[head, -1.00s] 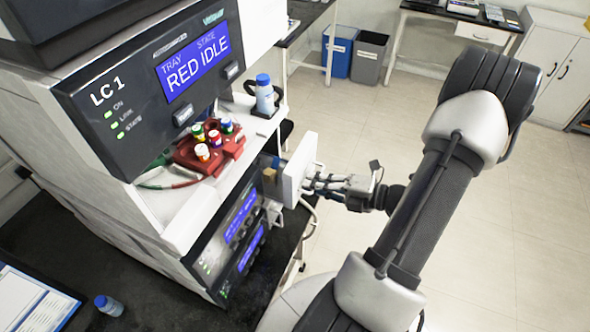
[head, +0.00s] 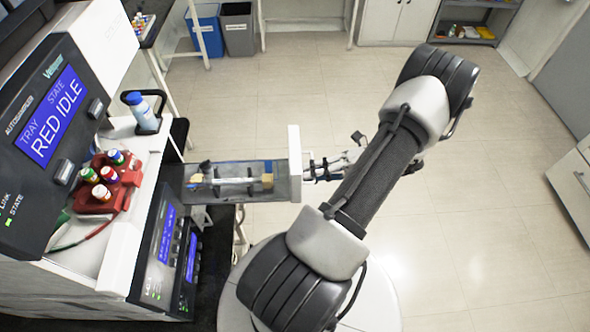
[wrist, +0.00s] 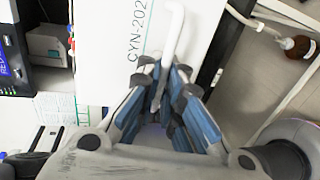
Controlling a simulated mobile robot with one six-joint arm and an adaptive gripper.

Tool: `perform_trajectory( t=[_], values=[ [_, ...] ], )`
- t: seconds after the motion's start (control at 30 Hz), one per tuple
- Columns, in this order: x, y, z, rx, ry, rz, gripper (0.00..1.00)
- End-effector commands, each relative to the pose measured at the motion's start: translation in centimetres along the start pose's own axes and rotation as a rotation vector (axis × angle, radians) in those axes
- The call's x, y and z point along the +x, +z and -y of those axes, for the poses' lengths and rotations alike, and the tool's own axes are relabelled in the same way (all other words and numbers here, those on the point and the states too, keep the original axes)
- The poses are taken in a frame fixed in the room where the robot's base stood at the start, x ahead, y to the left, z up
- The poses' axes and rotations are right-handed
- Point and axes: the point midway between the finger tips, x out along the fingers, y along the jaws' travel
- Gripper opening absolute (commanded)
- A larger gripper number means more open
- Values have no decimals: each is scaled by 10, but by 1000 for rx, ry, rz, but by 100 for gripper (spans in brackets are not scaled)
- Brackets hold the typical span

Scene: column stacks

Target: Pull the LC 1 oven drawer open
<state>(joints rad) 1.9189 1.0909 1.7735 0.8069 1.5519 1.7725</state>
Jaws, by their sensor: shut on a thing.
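The LC 1 oven drawer (head: 230,183) is pulled out of the stack. Its inside shows a metal column held between tan end blocks. A white bar handle (wrist: 173,45) runs down the panel to my gripper (wrist: 165,98). My gripper is shut on the handle, with a blue-padded finger on each side. In the head view my gripper (head: 322,168) is at the drawer front, partly hidden by my arm.
The LC stack stands at left, with a red vial holder (head: 108,183) and a blue-capped bottle (head: 142,112) on it. Blue (head: 206,30) and grey (head: 238,28) bins stand at the back. Open floor lies right of my arm. A brown bottle (wrist: 298,46) shows in the wrist view.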

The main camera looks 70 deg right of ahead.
Motion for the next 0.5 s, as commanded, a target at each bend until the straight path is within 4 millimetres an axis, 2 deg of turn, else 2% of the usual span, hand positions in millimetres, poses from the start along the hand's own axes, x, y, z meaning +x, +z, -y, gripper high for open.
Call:
perform_trajectory(
  t=[0.2,0.5],
  values=[
    [-10,0,2,0,2,0,0],
    [-11,0,1,-1,3,0,0]
  ],
)
